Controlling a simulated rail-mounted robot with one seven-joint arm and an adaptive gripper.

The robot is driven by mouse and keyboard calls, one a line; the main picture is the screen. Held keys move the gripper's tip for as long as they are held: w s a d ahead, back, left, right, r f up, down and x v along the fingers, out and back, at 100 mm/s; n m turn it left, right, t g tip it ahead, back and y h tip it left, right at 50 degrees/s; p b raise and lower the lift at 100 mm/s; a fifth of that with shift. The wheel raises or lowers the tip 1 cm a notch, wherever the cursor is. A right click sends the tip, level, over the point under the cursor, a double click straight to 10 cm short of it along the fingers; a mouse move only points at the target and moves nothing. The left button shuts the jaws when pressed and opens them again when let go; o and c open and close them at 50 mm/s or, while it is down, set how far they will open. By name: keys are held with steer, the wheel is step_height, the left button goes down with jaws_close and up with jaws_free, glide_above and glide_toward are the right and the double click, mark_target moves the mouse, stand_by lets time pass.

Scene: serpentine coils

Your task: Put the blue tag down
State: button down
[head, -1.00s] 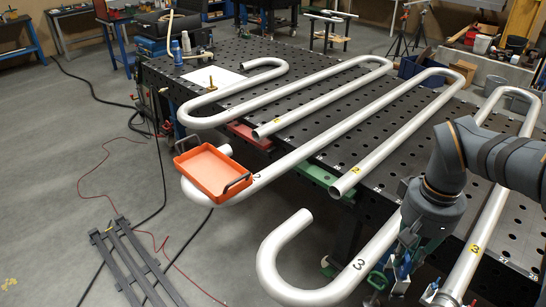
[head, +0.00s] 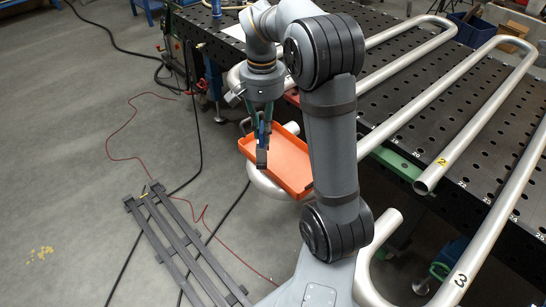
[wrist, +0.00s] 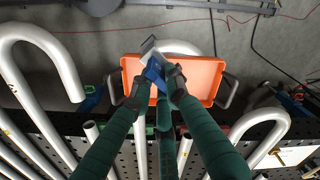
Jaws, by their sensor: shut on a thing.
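My gripper (head: 262,150) hangs pointing down over the orange tray (head: 290,165) in the head view. In the wrist view my gripper (wrist: 163,82) has its green-sleeved fingers closed together on the blue tag (wrist: 155,72). The tag is small and mostly covered by the dark fingertips; a grey piece shows beyond it. The orange tray (wrist: 205,72) lies behind the fingertips in that view, with a dark handle at each side. Its visible floor is empty. How high the tag is above the tray I cannot tell.
Bent silver pipes (head: 470,110) lie across the black perforated table (head: 490,170). A curved pipe end passes under the tray. A dark slatted frame (head: 185,245) and cables lie on the grey floor to the left.

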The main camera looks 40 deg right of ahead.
steer(key=s+d+f+m+p, duration=0.15)
steer(key=d+m, duration=0.25)
steer(key=d, duration=0.6)
steer(key=s+d+m, duration=0.2)
steer(key=d+m, duration=0.3)
steer(key=d, duration=0.5)
steer(key=w+a+f+p, duration=0.4)
steer(key=w+a+f, duration=0.4)
steer(key=f, duration=0.3)
steer(key=shift+a, duration=0.2)
